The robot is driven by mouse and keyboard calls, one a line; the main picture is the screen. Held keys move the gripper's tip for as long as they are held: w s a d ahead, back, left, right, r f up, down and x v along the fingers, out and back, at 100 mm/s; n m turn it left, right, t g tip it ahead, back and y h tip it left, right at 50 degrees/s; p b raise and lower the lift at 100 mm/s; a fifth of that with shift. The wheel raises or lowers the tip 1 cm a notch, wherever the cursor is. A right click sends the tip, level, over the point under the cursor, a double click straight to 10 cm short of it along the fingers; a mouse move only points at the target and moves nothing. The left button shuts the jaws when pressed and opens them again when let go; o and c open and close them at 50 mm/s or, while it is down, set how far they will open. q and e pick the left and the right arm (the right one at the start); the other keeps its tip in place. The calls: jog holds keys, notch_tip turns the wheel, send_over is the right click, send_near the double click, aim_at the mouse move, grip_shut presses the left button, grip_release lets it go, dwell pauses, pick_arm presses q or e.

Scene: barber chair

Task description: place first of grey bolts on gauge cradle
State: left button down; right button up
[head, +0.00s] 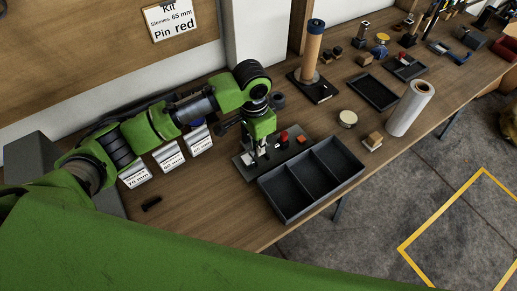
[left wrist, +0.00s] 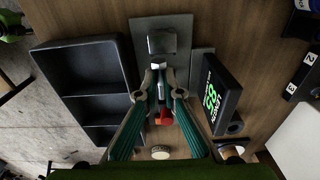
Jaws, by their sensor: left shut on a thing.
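My left gripper (head: 257,151) points down over a grey gauge plate (head: 240,162) on the bench. In the left wrist view its fingers (left wrist: 159,68) close together over the same plate (left wrist: 170,23). They are shut on a small grey bolt, mostly hidden between the tips. A grey block, seemingly the cradle (left wrist: 162,41), stands on the plate just beyond the fingertips; I cannot tell whether the bolt touches it. My right gripper is not in view.
A black three-compartment tray (head: 310,178) stands close to the plate and looks empty. A red piece (head: 284,137) is near the gripper. White labels (head: 170,155) stand left of it. A white roll (head: 409,107) and round tin (head: 347,118) are to the right. Front-left bench is mostly clear.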

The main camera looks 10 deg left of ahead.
pick_arm(q)
jog(key=shift+w+f, duration=0.2)
jog(key=shift+f, duration=0.05)
jog(key=shift+w+f+p, duration=0.15)
jog(key=shift+f+p, duration=0.45)
jog(key=shift+f, duration=1.1)
jog(key=shift+f, duration=0.2)
jog(key=c, duration=2.2)
grip_release()
jog(key=shift+a, duration=0.1)
jog(key=shift+r, duration=0.1)
jog(key=r, duration=0.4)
jog(key=r+b, duration=0.1)
jog(key=r, duration=0.7)
jog(key=shift+s+a+r, duration=0.1)
jog(key=shift+s+a, duration=0.1)
jog(key=shift+s, duration=0.05)
